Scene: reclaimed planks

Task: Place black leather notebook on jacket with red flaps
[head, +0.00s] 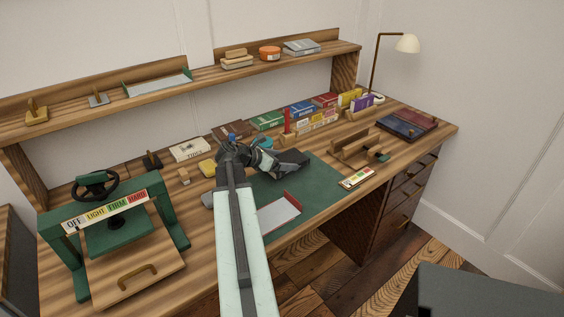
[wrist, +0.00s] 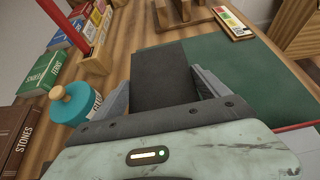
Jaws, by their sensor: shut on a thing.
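My gripper (head: 274,163) is shut on the black leather notebook (head: 292,160), over the far part of the green desk mat. In the wrist view the notebook (wrist: 160,84) is a dark slab between the two grey fingers, its far end pointing away from me. Whether it touches the mat is hard to tell. The jacket with red flaps (head: 278,214) lies on the near part of the mat, a pale sheet with red edges, in front of the notebook and beside my arm. My arm hides its left side.
A teal-lidded glue jar (wrist: 76,103) stands close to my gripper, near several upright books (head: 300,110). A wooden rack (head: 355,149) and a colour-labelled strip (head: 356,178) lie right of the mat. A green press (head: 118,232) stands at the left. The mat's right part (head: 318,181) is clear.

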